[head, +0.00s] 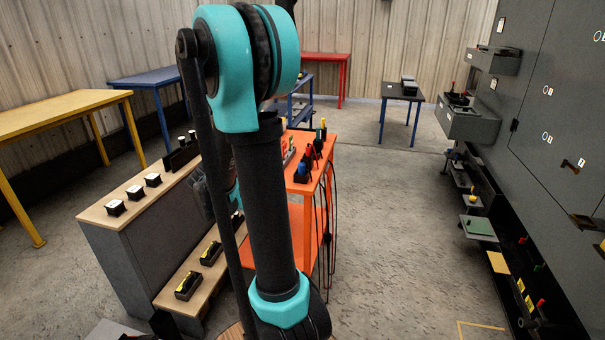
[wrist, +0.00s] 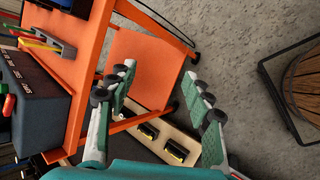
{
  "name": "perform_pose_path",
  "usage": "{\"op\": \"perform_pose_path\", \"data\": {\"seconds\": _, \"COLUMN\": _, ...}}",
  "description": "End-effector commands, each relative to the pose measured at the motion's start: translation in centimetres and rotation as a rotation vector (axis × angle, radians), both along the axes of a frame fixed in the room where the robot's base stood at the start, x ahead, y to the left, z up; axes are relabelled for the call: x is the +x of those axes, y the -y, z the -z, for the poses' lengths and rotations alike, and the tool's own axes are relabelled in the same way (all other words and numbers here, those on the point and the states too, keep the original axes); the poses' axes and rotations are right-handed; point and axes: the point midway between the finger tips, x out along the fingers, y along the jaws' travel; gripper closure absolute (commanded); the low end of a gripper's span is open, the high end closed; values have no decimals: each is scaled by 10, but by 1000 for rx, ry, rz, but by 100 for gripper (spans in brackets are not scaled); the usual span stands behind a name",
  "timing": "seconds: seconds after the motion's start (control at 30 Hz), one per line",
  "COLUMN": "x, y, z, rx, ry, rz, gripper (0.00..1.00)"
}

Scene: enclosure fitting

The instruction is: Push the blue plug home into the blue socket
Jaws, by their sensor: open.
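In the head view, a small blue piece (head: 302,168) stands in a dark holder on the orange cart (head: 325,165), beside red, black and yellow ones. It may be the blue plug; it is too small to be sure. I cannot make out a blue socket in either view. My gripper (wrist: 162,82) is open and empty in the wrist view, its two green fingers spread over the cart's lower shelf and the floor. In the head view my arm hides most of the gripper.
A wooden-topped bench (head: 135,193) with white-topped blocks stands left of the cart. A lower step (head: 215,262) holds black-and-yellow blocks. A grey cabinet wall (head: 560,120) with ledges runs along the right. Black cables hang off the cart's right side. The floor (head: 400,230) between is clear.

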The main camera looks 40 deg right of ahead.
Motion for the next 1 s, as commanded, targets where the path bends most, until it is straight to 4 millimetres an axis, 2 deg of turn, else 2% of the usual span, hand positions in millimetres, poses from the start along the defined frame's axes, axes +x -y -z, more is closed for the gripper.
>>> {"op": "perform_pose_path", "data": {"seconds": 0.03, "x": 16, "y": 11, "z": -2, "rx": -66, "ry": -49, "rz": -29, "gripper": 49}}
{"op": "perform_pose_path", "data": {"seconds": 0.2, "x": 57, "y": 46, "z": -10, "rx": -303, "ry": -251, "rz": -121, "gripper": 49}}
{"op": "perform_pose_path", "data": {"seconds": 0.4, "x": 99, "y": 74, "z": -16, "rx": -555, "ry": -515, "rz": -175, "gripper": 49}}
{"op": "perform_pose_path", "data": {"seconds": 0.5, "x": 115, "y": 82, "z": -17, "rx": -660, "ry": -644, "rz": -181, "gripper": 49}}
{"op": "perform_pose_path", "data": {"seconds": 0.7, "x": 134, "y": 87, "z": -16, "rx": -794, "ry": -834, "rz": -168, "gripper": 49}}
{"op": "perform_pose_path", "data": {"seconds": 0.87, "x": 138, "y": 90, "z": -15, "rx": -834, "ry": -901, "rz": -158, "gripper": 49}}
{"op": "perform_pose_path", "data": {"seconds": 1.0, "x": 137, "y": 106, "z": -16, "rx": -840, "ry": -913, "rz": -154, "gripper": 49}}
